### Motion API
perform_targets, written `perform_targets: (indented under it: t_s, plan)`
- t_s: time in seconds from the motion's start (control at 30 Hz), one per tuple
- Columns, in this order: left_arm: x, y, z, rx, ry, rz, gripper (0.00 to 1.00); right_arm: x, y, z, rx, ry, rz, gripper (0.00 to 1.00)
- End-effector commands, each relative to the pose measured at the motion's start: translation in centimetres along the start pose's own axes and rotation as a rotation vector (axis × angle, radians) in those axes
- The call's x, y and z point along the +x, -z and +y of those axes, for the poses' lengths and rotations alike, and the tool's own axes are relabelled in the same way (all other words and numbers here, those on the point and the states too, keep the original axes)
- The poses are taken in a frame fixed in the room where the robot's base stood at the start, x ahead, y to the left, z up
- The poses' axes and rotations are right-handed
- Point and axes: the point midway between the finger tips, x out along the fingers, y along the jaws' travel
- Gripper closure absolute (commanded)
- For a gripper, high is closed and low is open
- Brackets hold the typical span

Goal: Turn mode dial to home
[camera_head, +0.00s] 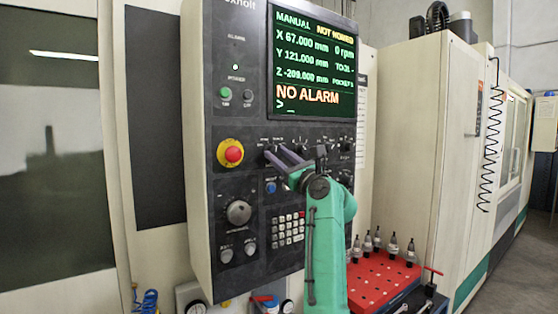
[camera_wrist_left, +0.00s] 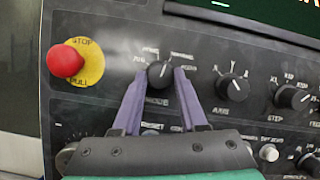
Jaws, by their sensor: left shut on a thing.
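The mode dial (camera_wrist_left: 159,75) is a round black knob on the dark control panel (camera_head: 205,200), with a ring of small white labels above it. In the left wrist view the two purple fingers of my left gripper (camera_wrist_left: 160,82) stand either side of the knob, with their tips closed on it. In the head view the left gripper (camera_head: 277,153) reaches the knob row below the screen, and its fingers partly hide the dial. The label that the dial points to is too small to tell for sure. The right gripper is not in view.
A red emergency stop (camera_wrist_left: 65,61) on a yellow disc is left of the dial. An axis dial (camera_wrist_left: 233,87) and a step dial (camera_wrist_left: 292,96) are to the right. The screen (camera_head: 314,62) reads MANUAL, NOT HOMED and NO ALARM. A red tool rack (camera_head: 375,286) stands lower right.

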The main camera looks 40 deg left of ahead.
Motion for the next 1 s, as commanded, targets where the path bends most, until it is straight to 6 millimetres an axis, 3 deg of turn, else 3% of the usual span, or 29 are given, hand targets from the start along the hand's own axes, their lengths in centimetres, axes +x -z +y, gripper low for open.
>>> perform_targets:
  t_s: [0.2, 0.6, 1.0]
  plan:
    - [0.0, -0.1, -0.2, -0.148, -0.059, -0.014, 1.00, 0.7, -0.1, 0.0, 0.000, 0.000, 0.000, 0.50]
    - [0.2, -0.3, -0.5, -0.416, -0.168, -0.032, 1.00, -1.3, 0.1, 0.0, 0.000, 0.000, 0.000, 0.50]
    - [0.1, -0.2, -0.5, -0.524, -0.211, -0.040, 1.00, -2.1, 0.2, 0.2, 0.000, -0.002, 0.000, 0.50]
